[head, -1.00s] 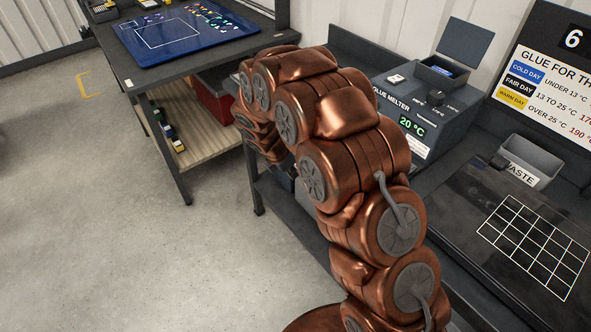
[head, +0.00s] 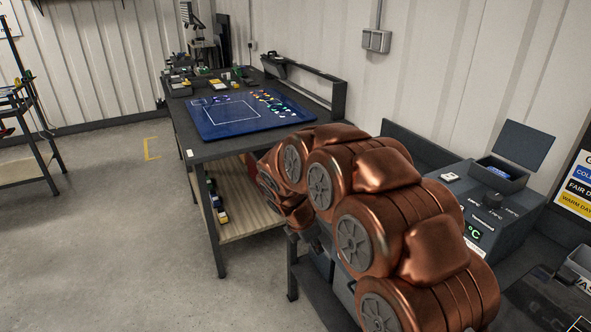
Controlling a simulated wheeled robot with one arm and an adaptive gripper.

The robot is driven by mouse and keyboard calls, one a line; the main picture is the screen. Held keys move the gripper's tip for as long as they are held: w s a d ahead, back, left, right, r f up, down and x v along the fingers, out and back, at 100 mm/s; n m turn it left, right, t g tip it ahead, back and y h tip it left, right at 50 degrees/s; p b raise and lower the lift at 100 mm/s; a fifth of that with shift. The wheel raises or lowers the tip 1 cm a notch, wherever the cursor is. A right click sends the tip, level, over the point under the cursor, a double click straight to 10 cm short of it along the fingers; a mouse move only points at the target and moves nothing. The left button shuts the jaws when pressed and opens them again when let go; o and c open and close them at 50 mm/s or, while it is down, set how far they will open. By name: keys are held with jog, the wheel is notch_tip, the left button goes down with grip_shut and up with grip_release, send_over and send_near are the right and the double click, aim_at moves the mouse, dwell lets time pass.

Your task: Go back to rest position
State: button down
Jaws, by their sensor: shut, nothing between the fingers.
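My copper-coloured arm rises from the lower right of the head view and bends away to the left in a folded arc. Its far end turns down beside the near bench. My gripper is not clearly visible; the arm's own links and the bench edge hide that area. I see nothing carried by the arm.
The glue melter (head: 486,205) stands right of my arm. A blue mat (head: 225,128) with small parts lies on the far bench (head: 205,152), above a wooden shelf (head: 245,215). The waste bin (head: 580,268) is at the right edge.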

jog(key=s+d+r+m+g, duration=0.1)
jog(key=s+d+r+m, duration=0.25)
jog(key=s, duration=0.25)
jog(key=s+d+r+m+y, duration=0.1)
jog(key=s+d+r+m, duration=0.1)
jog(key=s+m, duration=0.3)
jog(key=s+d+r+m+g, duration=0.1)
jog(key=s+d+r+m, duration=0.1)
jog(key=s, duration=0.4)
jog(key=s+r+m+g+y, duration=0.1)
jog(key=s+m+y, duration=0.2)
jog(key=s+m, duration=0.9)
jog(key=shift+s+d+r+p, duration=0.3)
jog(key=shift+s+d, duration=0.05)
jog(key=shift+s, duration=4.15)
